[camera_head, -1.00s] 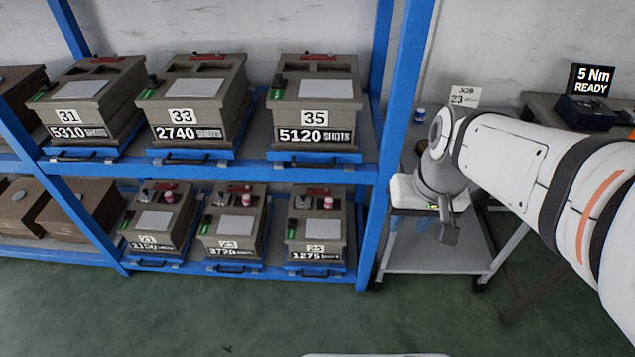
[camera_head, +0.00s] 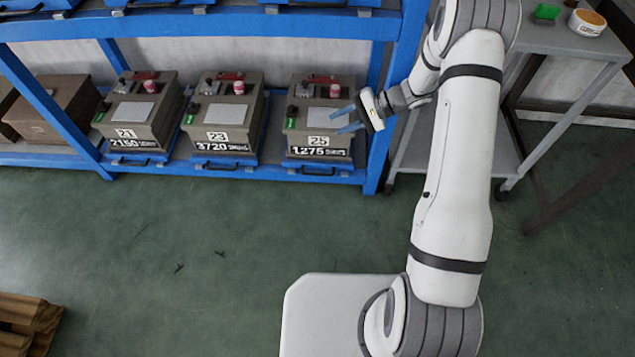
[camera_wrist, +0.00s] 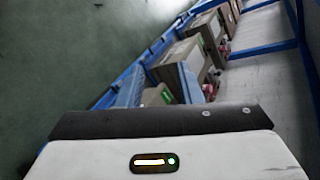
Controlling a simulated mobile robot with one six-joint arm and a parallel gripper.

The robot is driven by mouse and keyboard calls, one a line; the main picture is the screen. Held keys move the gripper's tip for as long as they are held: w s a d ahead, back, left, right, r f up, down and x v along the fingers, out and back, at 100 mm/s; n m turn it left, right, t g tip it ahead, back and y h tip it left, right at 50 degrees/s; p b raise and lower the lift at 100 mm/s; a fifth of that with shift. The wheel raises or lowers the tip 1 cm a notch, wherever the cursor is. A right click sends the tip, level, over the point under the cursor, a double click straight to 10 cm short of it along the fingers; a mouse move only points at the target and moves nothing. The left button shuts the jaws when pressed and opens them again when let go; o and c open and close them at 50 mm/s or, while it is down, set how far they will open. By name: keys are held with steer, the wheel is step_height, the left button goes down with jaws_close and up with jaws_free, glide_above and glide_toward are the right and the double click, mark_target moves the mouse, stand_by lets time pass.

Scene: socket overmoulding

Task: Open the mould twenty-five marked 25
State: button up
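The mould marked 25 (camera_head: 312,128) is a grey-brown box on a blue tray on the lower shelf, at the right end of the row. Its front reads 25 and 1275 shots. Its top has a pale plate, a red handle at the back (camera_head: 323,79), a pink-red knob (camera_head: 335,91) and a black-and-green part (camera_head: 291,116) at the left. It looks closed. My gripper (camera_head: 341,120) is at its right side, its two light-blue fingers apart and pointing left. In the wrist view the fingers (camera_wrist: 160,86) also stand apart, with part of a brown box showing between them.
Moulds 23 (camera_head: 222,121) and 21 (camera_head: 139,112) stand to the left on the same shelf. A blue rack post (camera_head: 378,160) stands close to my gripper. A grey cart (camera_head: 560,38) is at the right. The green floor in front is mostly clear.

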steer(key=w+f+m+t+y+b, duration=0.1)
steer(key=w+f+b, duration=0.15)
steer(key=f, duration=0.75)
steer(key=w+f+m+t+y+b, duration=0.15)
steer(key=f+b, duration=0.25)
steer(key=f, duration=0.6)
steer(key=m+t+b, duration=0.3)
steer(key=t+b, duration=0.1)
glide_toward(324, 175)
steer(key=x, duration=0.4)
steer(key=shift+g, duration=0.35)
steer(key=b+x, duration=0.2)
steer(key=x, duration=0.4)
steer(key=shift+w+f+b, duration=0.1)
steer(key=shift+f+b, duration=0.05)
steer(key=shift+b, duration=0.25)
steer(key=shift+w+a, duration=0.25)
steer(key=shift+a, duration=0.35)
steer(key=shift+c, duration=0.5)
jaws_close()
